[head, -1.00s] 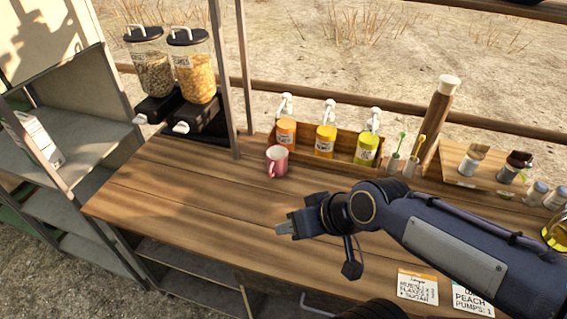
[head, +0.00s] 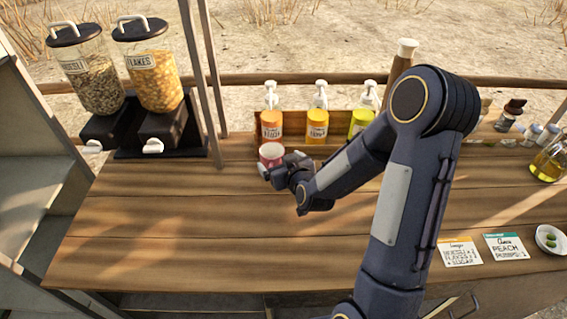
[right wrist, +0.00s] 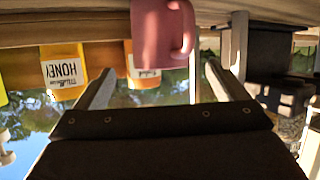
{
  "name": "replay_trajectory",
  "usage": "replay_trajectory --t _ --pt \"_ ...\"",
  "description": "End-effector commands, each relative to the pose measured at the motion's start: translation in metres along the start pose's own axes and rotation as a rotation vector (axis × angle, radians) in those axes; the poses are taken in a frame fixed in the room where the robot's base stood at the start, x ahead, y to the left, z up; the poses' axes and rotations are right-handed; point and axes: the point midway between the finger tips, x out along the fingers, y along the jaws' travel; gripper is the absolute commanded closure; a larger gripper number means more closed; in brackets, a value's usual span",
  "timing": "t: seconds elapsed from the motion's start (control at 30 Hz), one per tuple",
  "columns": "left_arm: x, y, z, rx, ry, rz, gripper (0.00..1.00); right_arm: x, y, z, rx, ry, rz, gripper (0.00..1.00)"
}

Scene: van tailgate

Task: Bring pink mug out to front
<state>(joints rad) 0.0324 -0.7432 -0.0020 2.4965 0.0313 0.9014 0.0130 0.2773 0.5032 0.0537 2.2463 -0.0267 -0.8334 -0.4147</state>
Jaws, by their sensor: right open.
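The pink mug (head: 271,154) stands upright on the wooden counter, in front of the pump bottles, in the head view. My right gripper (head: 275,167) is right at it, on its near side, and hides its lower part. In the right wrist view, which is upside down, the mug (right wrist: 158,35) lies ahead between the lines of the two spread fingers, its handle to the right. The right gripper (right wrist: 157,72) is open; whether a finger touches the mug I cannot tell. My left gripper is out of view.
Several pump bottles, among them an orange one (head: 271,124), stand close behind the mug. Two cereal dispensers (head: 152,75) and a metal post (head: 208,90) are to the left. The counter front (head: 170,240) is clear; recipe cards (head: 460,252) and a small bowl (head: 551,240) lie right.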

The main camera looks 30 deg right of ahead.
Motion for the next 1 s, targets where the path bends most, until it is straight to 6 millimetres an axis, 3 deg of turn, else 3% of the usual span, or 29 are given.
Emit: replay_trajectory --t 0.33,0.73,1.0 --pt "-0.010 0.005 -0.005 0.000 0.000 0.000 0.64 0.049 0.000 0.000 0.002 -0.002 0.000 0.07" --pt "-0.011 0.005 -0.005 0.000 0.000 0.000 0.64 0.058 0.000 0.000 0.002 -0.001 -0.001 0.07" --pt "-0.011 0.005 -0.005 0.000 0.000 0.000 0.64 0.057 0.000 0.000 0.002 -0.001 -0.001 0.42"
